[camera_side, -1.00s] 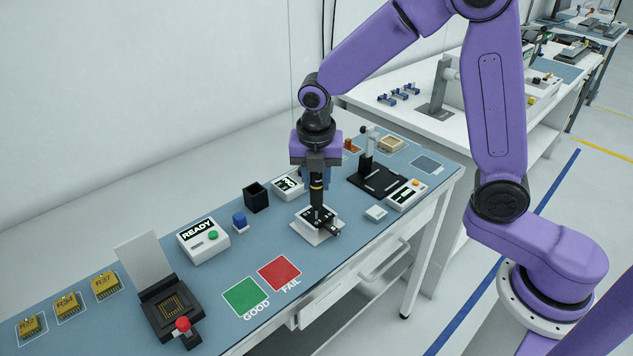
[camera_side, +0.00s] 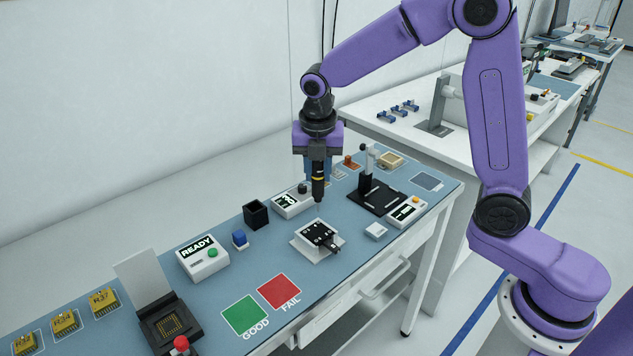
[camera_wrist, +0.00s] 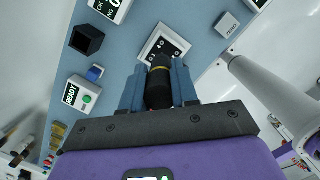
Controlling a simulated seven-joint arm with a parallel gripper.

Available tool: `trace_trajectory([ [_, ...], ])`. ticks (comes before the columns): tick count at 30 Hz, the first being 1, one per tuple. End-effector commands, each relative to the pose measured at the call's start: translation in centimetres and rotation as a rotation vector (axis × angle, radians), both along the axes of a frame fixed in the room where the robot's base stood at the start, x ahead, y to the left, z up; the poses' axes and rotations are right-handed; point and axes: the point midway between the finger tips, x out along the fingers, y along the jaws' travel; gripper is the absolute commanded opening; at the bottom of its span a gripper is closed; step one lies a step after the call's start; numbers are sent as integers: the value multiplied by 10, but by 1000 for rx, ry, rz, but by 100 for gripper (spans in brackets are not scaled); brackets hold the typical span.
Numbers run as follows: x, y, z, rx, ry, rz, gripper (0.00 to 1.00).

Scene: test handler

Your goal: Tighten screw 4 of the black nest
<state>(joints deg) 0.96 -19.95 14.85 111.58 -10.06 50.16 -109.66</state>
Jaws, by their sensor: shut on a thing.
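My gripper (camera_side: 318,170) is shut on a black screwdriver (camera_side: 318,188) with a yellow band, held upright with its tip pointing down. The wrist view also shows the screwdriver (camera_wrist: 158,92) between the blue fingers of my gripper (camera_wrist: 159,88). The black nest (camera_side: 318,234) sits on a white plate (camera_side: 303,246) on the blue bench mat. The screwdriver's tip is above the nest and apart from it. Small light screw heads show on the nest, which also appears in the wrist view (camera_wrist: 168,42), partly hidden by the screwdriver. I cannot tell which is screw 4.
A READY box (camera_side: 203,258), a blue block (camera_side: 239,240) and a black open bin (camera_side: 256,214) stand left of the nest. A display box (camera_side: 291,203) is behind it. A black stand (camera_side: 377,196) is at right. Green (camera_side: 245,314) and red (camera_side: 279,292) pads lie in front.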

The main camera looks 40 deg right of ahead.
Motion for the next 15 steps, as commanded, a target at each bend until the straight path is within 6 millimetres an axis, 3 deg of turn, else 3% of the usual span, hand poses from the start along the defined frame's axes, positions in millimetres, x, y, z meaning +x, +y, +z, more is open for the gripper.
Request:
trace_trajectory([
  [3,7,-9,-1,0,1,0,0],
  [15,7,-8,-28,-2,2,3,0],
])
